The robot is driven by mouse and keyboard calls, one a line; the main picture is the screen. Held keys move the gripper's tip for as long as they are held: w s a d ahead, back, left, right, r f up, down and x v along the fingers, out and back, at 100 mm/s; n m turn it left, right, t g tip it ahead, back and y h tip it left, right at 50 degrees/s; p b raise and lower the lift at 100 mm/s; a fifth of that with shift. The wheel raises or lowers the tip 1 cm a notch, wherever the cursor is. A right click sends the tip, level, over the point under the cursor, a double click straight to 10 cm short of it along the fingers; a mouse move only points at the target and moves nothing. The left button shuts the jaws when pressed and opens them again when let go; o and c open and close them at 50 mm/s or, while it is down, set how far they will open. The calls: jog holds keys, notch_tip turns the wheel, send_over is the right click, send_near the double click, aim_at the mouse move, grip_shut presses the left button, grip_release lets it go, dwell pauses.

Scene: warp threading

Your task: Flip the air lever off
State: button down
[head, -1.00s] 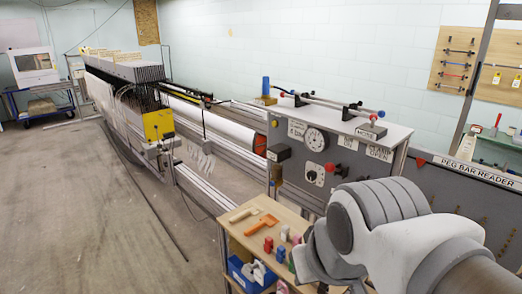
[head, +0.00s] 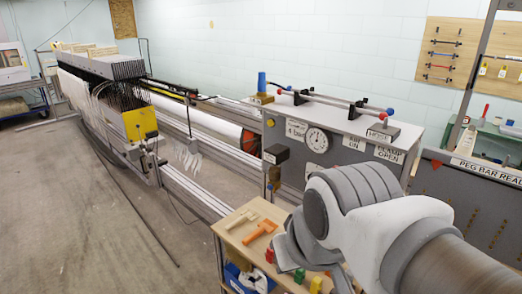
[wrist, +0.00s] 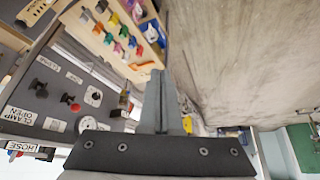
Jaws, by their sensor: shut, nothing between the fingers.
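The grey control panel (head: 292,180) stands right of the machine and carries a round gauge (head: 317,140) and an AIR ON label (head: 354,143). In the head view my arm covers the controls below that label. The wrist view shows the panel upside down, with a small red-tipped control (wrist: 73,105) near the AIR ON label (wrist: 54,124); this looks like the air lever, but its position is too small to read. My gripper (wrist: 158,74) is shut and empty.
A wooden cart top (head: 236,232) with an orange tool (head: 261,229) and several coloured pieces stands below and left of my arm. A yellow-ended machine part (head: 140,123) and long rails lie further left. The floor (head: 75,230) at left is clear.

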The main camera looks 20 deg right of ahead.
jog(key=w+a+r+m+t+y+p, duration=0.1)
jog(key=w+r+t+p, duration=0.15)
jog(key=w, duration=0.55)
jog(key=w+a+r+m+t+y+p, duration=0.15)
jog(key=w+r, duration=0.25)
jog(key=w, duration=0.5)
jog(key=w+d+r+m+t+h+p, duration=0.15)
jog(key=w+d+m+h, duration=0.3)
jog(key=w+d, duration=0.45)
jog(key=d+f+m+g+h+p, duration=0.1)
jog(key=d+f+m+g+h, duration=0.1)
jog(key=d+h, duration=0.3)
jog(key=w+d+f+m+g+h+p, duration=0.1)
jog(key=d+m+h, duration=0.4)
jog(key=d, duration=0.5)
jog(key=shift+d+f+m+g+p, duration=0.35)
jog(key=shift+f+g+p, duration=0.4)
jog(key=shift+f+g, duration=0.25)
jog(key=shift+w+d, duration=0.15)
